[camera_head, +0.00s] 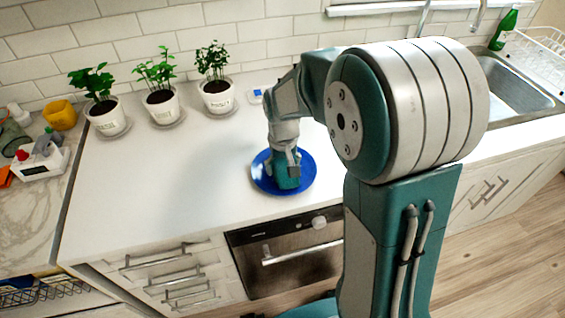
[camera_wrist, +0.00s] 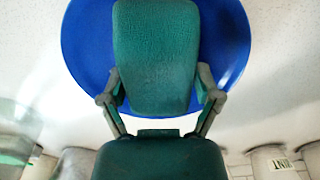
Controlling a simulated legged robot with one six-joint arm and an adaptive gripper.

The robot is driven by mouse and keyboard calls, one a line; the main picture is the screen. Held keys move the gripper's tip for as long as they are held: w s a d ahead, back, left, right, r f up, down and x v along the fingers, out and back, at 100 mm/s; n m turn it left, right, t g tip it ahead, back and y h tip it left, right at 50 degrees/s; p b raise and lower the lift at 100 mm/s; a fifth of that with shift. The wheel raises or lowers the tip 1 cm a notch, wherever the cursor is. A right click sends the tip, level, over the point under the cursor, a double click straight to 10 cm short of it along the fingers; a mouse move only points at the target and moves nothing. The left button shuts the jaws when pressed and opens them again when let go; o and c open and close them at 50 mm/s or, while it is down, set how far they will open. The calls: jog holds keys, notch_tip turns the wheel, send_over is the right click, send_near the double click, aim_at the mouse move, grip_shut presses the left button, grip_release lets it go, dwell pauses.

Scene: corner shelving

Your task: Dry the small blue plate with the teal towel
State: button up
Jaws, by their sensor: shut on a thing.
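The small blue plate (camera_head: 305,183) lies flat on the white counter, near its front edge above the oven. It also shows in the wrist view (camera_wrist: 232,50). The teal towel (camera_wrist: 156,55) is a folded, textured block over the middle of the plate. In the head view the towel (camera_head: 288,181) is partly covered by my gripper. My gripper (camera_wrist: 158,97) is shut on the towel, with one finger on each side of it. It points down over the plate. Whether the towel's underside touches the plate is hidden.
Three potted plants (camera_head: 218,97) stand along the back wall. The sink (camera_head: 510,90), a green bottle (camera_head: 504,30) and a dish rack (camera_head: 545,50) are at the right. A yellow cup (camera_head: 60,115) is at the left. The counter left of the plate is clear.

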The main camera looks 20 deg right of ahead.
jog(key=shift+w+d+f, duration=0.1)
jog(key=shift+w+d, duration=0.05)
jog(key=shift+w, duration=1.45)
jog(key=shift+w+d, duration=0.4)
jog(key=shift+w, duration=0.1)
jog(key=shift+s+a, duration=0.15)
jog(key=shift+s, duration=0.7)
jog(key=shift+s+a, duration=0.1)
jog(key=shift+s, duration=0.7)
jog(key=shift+s+r, duration=0.2)
jog(key=shift+s, duration=0.25)
jog(key=shift+w+d+f, duration=0.1)
jog(key=shift+w+d, duration=0.05)
jog(key=shift+w, duration=0.7)
jog(key=shift+w+d, duration=0.15)
jog(key=shift+w, duration=0.7)
jog(key=shift+r, duration=3.5)
